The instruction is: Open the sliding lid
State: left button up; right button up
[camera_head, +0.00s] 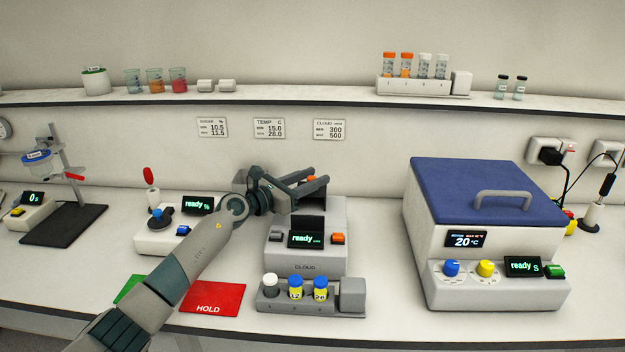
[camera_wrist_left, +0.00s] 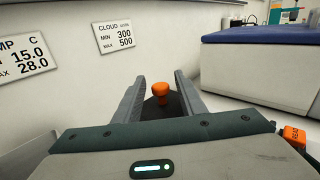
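The grey meter labelled CLOUD (camera_head: 305,267) stands mid-bench, its display reading "ready". An orange knob (camera_wrist_left: 160,90) stands on a dark plate (camera_wrist_left: 161,109), which appears to be the sliding lid on top of this meter. My left gripper (camera_head: 312,184) is over the top of the meter, its fingers spread. In the left wrist view its open fingers (camera_wrist_left: 157,92) lie on either side of the knob, with gaps visible on both sides. In the head view my gripper hides most of the lid and knob. My right gripper is not in view.
A blue-lidded bath (camera_head: 490,190) stands to the right. A vial rack (camera_head: 353,297) sits in front of the meter, beside a red HOLD mat (camera_head: 212,297). Another meter (camera_head: 160,240) is to the left. A shelf (camera_head: 300,101) runs along the wall behind.

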pick_arm(q)
jog(key=shift+a, duration=0.1)
